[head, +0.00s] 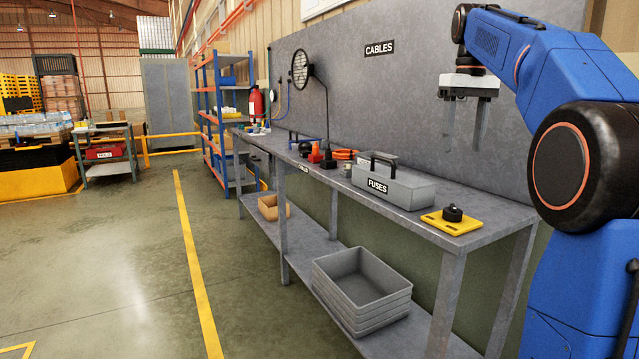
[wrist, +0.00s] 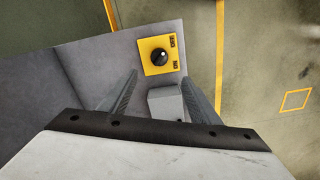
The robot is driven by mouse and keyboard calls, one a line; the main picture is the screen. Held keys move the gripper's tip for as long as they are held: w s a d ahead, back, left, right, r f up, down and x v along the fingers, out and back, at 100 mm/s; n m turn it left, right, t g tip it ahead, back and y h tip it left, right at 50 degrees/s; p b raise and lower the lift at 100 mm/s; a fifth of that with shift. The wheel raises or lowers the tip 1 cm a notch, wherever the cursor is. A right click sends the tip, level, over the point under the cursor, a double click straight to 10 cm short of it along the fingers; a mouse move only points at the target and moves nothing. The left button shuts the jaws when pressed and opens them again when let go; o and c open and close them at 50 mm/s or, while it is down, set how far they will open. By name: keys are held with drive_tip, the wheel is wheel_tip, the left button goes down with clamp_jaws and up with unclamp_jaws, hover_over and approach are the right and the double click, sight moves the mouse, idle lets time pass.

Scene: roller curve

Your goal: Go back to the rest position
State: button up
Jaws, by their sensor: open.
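My gripper (head: 464,122) hangs from the blue arm above the right part of the workbench, in front of the grey back panel. Its two fingers point down and stand apart, with nothing between them in the head view. In the wrist view the fingers (wrist: 160,95) are also spread, and the grey fuse box (wrist: 166,103) shows beyond them, lower down on the bench. A yellow plate with a black rotary knob (head: 455,221) lies at the bench's right end. In the wrist view this switch (wrist: 159,56) has ON and OFF marks.
The grey workbench (head: 440,236) holds the toolbox marked FUSES (head: 393,187), an orange cable coil (head: 345,155) and a round-headed lamp (head: 301,69). Stacked grey trays (head: 361,283) stand on its lower shelf. A red fire extinguisher (head: 256,103) is farther back.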

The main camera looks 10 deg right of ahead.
drive_tip(key=s+a+f+t, duration=0.1)
drive_tip(key=s+a+f, duration=0.4)
drive_tip(key=s+f, duration=0.5)
drive_tip(key=s+a+f+t, duration=0.2)
drive_tip(key=s+a+f, duration=0.3)
drive_tip(key=s+f, duration=0.5)
drive_tip(key=s+a+f+t, duration=0.1)
drive_tip(key=s+a+f, duration=0.4)
drive_tip(key=s+f, duration=0.5)
wheel_tip(320, 180, down, 6)
drive_tip(key=shift+a+f+t, duration=0.1)
drive_tip(key=shift+a+t, duration=0.2)
drive_tip(key=shift+t, duration=0.1)
